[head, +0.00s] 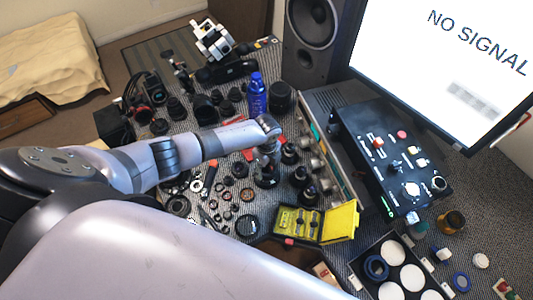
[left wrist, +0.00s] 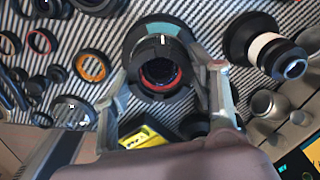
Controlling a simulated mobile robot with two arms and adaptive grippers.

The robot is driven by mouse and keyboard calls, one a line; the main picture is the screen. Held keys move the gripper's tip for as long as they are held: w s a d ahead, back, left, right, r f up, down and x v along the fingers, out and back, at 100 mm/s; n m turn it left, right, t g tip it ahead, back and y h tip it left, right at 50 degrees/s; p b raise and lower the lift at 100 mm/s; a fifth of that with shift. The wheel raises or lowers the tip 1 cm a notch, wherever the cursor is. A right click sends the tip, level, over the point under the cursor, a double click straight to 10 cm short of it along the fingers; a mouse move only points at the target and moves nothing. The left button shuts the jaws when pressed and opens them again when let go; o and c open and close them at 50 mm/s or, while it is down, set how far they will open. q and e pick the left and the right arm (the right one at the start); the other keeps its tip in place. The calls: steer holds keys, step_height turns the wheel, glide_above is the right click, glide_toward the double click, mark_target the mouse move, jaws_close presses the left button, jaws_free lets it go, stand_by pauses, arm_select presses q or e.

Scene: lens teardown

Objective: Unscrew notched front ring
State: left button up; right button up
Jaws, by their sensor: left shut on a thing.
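The lens (head: 266,180) stands upright on the striped mat, under my left gripper (head: 268,160). In the left wrist view I look down on its dark, round front (left wrist: 160,72), with a red ring inside. The notched front ring (left wrist: 163,95) is the dark ring around that front. My left gripper's fingers stand on both sides of it, shut on it. My right gripper is not in view.
Several dark lens parts and loose rings crowd the mat, including an orange ring (left wrist: 92,67). An open yellow case (head: 300,222) lies near the front, and a black control box (head: 385,155) stands to the right. A blue bottle (head: 257,95) stands behind.

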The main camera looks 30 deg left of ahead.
arm_select(q)
steer(key=shift+r, duration=0.15)
steer(key=shift+r+p, duration=0.8)
steer(key=shift+p, duration=0.05)
steer(key=shift+r, duration=0.1)
steer(key=shift+r, duration=1.95)
